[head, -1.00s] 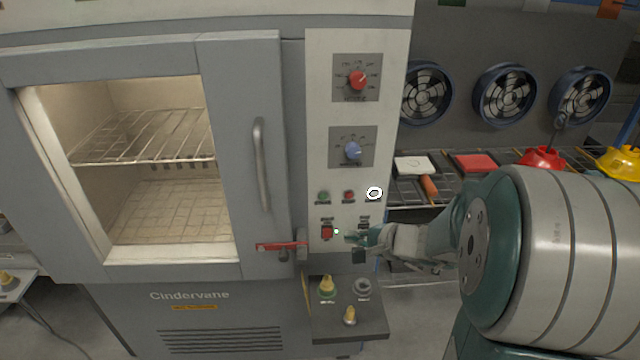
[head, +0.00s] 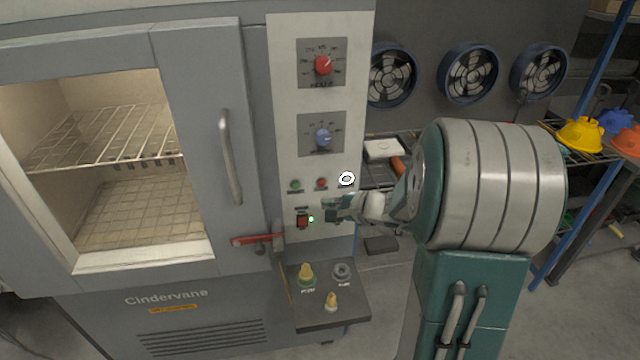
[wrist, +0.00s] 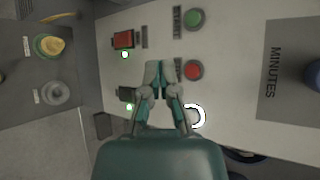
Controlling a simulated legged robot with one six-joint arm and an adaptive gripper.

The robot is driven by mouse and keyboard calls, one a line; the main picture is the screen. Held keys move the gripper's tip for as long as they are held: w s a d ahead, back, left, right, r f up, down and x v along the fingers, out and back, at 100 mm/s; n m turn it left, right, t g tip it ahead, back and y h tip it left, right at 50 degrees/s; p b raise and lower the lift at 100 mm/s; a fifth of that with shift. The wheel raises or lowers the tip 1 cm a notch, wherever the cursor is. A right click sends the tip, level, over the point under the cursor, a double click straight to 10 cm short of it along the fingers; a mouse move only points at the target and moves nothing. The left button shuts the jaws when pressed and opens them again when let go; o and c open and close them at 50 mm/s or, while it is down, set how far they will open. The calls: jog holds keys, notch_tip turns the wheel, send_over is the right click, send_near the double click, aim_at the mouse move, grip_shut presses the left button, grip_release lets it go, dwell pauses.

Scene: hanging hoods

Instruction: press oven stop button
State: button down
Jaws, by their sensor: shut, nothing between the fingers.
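The oven's control panel (head: 285,165) carries a small round red button (head: 321,184), which I take for the stop button. A green button (head: 294,185) sits to its left. In the wrist view the red button (wrist: 193,70) is just right of my fingertips, and the green button (wrist: 194,18) is above it. My gripper (head: 328,208) is shut and empty, just below the red button in the head view. In the wrist view my gripper (wrist: 160,72) is in front of the panel. I cannot tell whether it touches the panel.
A red rocker switch (head: 302,221) with a lit green lamp (head: 311,218) is below the buttons. A white ring (head: 346,179) is right of them. Red and blue knobs are above. A red door latch (head: 257,240) and a small shelf (head: 335,312) with knobs are below.

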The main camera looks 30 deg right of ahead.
aim_at(312, 188)
jog(key=w, duration=0.2)
jog(key=w+d, duration=0.1)
jog(key=w, duration=0.1)
jog(key=shift+w+d, duration=0.15)
jog(key=shift+d, duration=0.2)
dwell(1.2)
jog(key=shift+w, duration=0.35)
